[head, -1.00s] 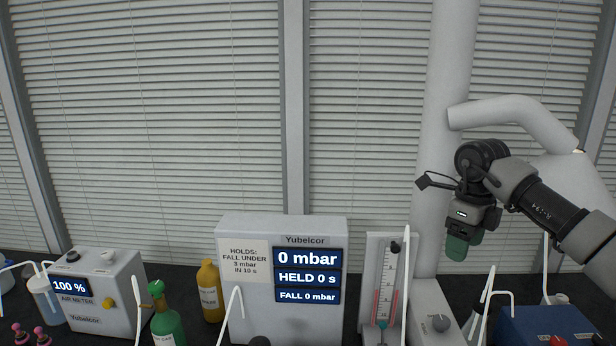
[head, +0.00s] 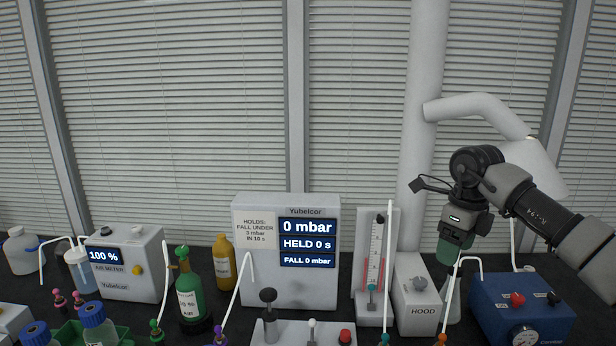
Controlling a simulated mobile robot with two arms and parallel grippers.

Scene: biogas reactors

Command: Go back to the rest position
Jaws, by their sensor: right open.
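My right gripper (head: 455,248) comes in from the right and points down, with green fingertips. It hangs in front of the pale extraction column, above and behind the gap between the hood box and the blue pump box. I see nothing held in it. A clear flask (head: 452,300) stands on the bench below it, partly hidden behind a white tube. My left gripper is not in this view.
The pressure meter (head: 300,290) reads 0 mbar. Left of it stand a yellow bottle (head: 224,264), a green bottle (head: 190,290) and the air meter (head: 118,283). A flowmeter (head: 361,310), the hood box (head: 408,310) and a blue box (head: 500,298) stand to the right. Thin white tubes rise between them.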

